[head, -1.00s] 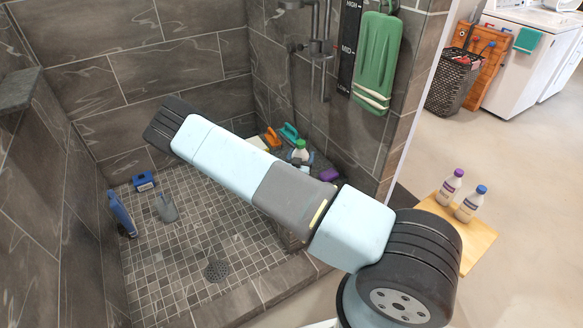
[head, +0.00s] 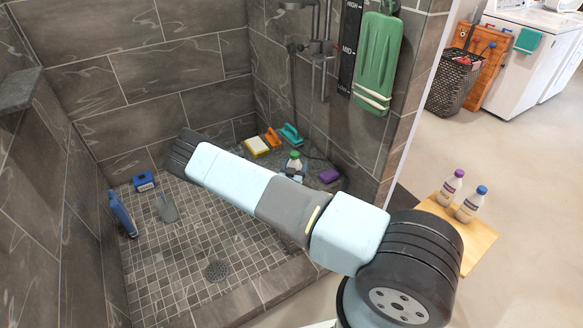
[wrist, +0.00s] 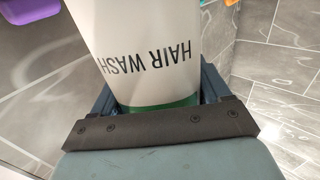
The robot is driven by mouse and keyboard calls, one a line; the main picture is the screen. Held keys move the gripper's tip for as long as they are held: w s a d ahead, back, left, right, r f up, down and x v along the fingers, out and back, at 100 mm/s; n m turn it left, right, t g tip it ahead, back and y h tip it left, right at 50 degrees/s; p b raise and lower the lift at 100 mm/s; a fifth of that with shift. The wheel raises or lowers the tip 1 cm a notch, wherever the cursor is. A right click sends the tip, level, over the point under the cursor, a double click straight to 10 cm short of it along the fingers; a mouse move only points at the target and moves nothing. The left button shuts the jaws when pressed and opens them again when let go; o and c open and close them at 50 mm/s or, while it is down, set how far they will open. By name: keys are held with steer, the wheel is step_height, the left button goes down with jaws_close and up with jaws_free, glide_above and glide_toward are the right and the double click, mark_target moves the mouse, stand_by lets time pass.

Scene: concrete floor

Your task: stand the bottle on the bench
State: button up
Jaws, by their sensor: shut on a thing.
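The bottle (wrist: 145,35) is white with dark "HAIR WASH" lettering, upside down in the wrist view, and a green band near my gripper. My gripper (wrist: 157,92) is shut on it, one blue finger at each side. In the head view the bottle's green cap (head: 294,155) shows at the top, and it looks about upright. My arm hides its lower part and most of my gripper.
Two capped bottles (head: 461,195) stand on a wooden surface (head: 480,239) at right. A blue bottle (head: 123,214) stands on the shower floor at left.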

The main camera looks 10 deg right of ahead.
steer(key=o, duration=1.3)
